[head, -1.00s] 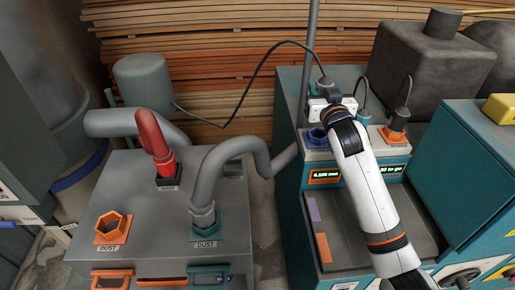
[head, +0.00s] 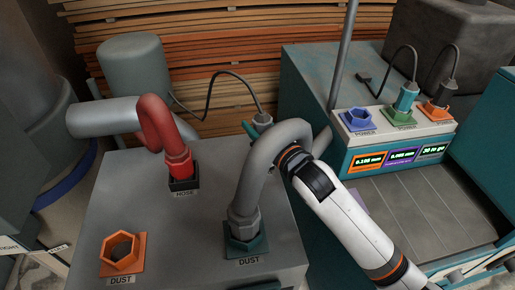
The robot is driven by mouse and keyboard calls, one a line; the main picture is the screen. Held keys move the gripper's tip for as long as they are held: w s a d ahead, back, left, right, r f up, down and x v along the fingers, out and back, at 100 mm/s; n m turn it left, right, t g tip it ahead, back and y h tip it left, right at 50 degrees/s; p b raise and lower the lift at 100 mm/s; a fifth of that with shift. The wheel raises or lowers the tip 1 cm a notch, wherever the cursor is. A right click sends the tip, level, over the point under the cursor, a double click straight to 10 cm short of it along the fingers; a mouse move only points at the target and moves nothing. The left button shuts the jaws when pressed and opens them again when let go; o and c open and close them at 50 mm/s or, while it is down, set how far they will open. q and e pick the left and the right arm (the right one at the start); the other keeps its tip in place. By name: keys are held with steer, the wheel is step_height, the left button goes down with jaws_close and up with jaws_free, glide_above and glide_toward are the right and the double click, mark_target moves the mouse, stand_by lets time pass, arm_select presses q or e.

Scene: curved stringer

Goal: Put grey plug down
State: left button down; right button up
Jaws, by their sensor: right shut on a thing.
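The grey plug (head: 262,119) shows in the head view just behind the bend of the thick grey hose, with a black cable running from its top to the left. My right gripper (head: 275,147) is shut on the plug; its fingers are mostly hidden behind the grey hose. The lower part of the plug is hidden too, so I cannot tell whether it touches anything. My left gripper is not in view.
The grey hose (head: 259,165) rises from the teal dust port (head: 246,240) in front of my gripper. A red hose (head: 160,137) stands left. The orange dust port (head: 122,253) is empty. The blue power socket (head: 358,119) is empty; its green (head: 398,116) and orange (head: 437,110) neighbours hold plugs.

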step_height(320, 180, down, 5)
steer(key=shift+a+r, duration=0.1)
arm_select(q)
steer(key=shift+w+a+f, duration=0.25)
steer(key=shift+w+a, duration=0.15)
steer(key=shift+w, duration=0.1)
arm_select(e)
steer(key=shift+f, duration=0.4)
arm_select(q)
steer(key=shift+b, duration=0.3)
arm_select(e)
steer(key=shift+f, duration=0.2)
steer(key=o, duration=1)
steer(key=shift+r, duration=0.1)
